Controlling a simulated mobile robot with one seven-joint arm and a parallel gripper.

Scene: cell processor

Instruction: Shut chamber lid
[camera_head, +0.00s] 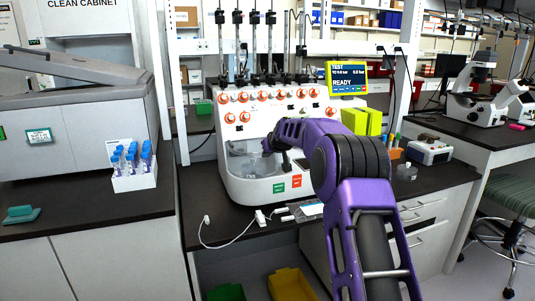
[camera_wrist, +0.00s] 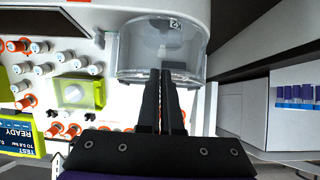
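The cell processor (camera_head: 228,135) is a white bench machine with orange-ringed knobs and a screen reading READY. Its clear round chamber (camera_head: 250,166) is low on the front left. In the wrist view the clear chamber wall (camera_wrist: 150,52), with a small label, fills the upper middle. I cannot tell the lid apart from the chamber wall, nor its exact angle. My gripper (camera_wrist: 165,74) has its two dark fingers close together, tips at the chamber's rim with nothing visible between them. Contact is unclear. In the head view my purple arm hides part of the machine's front.
Green and red buttons (camera_head: 288,183) sit below the chamber. A white rack of blue-capped tubes (camera_head: 134,178) stands on the left bench. A white cable (camera_head: 232,240) and small items lie on the bench front. Yellow-green boxes (camera_head: 362,121) are right of the machine.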

